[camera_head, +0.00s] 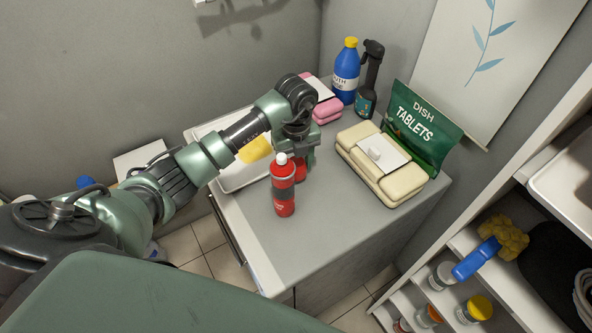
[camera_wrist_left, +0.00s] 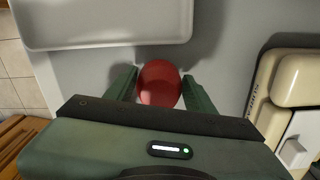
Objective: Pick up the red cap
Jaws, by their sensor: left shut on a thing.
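The red cap (camera_wrist_left: 159,84) is a round red thing between the two green fingers of my left gripper (camera_wrist_left: 159,78) in the left wrist view. The fingers lie on either side of it, and the gripper is shut on it. In the head view my left gripper (camera_head: 301,158) points down over the grey counter. A bit of the red cap (camera_head: 301,172) shows there, partly hidden behind a red bottle and the gripper. Whether it touches the counter is hard to tell. My right gripper is not in view.
The red bottle (camera_head: 283,187) with a white top stands just in front of the gripper. A white tray (camera_head: 229,185) with a yellow sponge (camera_head: 255,149) lies left. A cream pack (camera_head: 382,168) and green tablets bag (camera_head: 424,129) are right. The counter's front is clear.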

